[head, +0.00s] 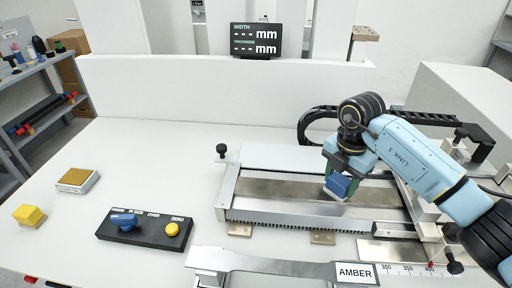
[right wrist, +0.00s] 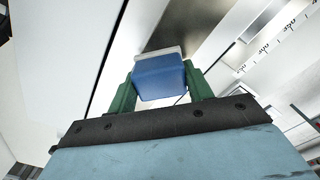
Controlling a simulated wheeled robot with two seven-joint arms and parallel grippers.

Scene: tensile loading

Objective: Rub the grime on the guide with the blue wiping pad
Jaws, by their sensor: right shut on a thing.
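The blue wiping pad (head: 338,187) is a small blue block with a pale face on its lower side. My right gripper (head: 342,178) is shut on it, and the pad is at the metal guide (head: 275,192) in the middle of the bench. In the right wrist view the pad (right wrist: 160,77) sits between the two green fingers. I cannot tell whether the pad touches the guide. The guide's long flat surface has a brownish-grey tint; the grime's outline is not clear. My left gripper is not in view.
A black button panel (head: 145,232), a yellow block (head: 29,215) and a tan-topped pad (head: 77,180) lie at the left. A metal bar with an AMBER label (head: 355,273) is in front. A display (head: 254,40) stands behind. The bench's back left is clear.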

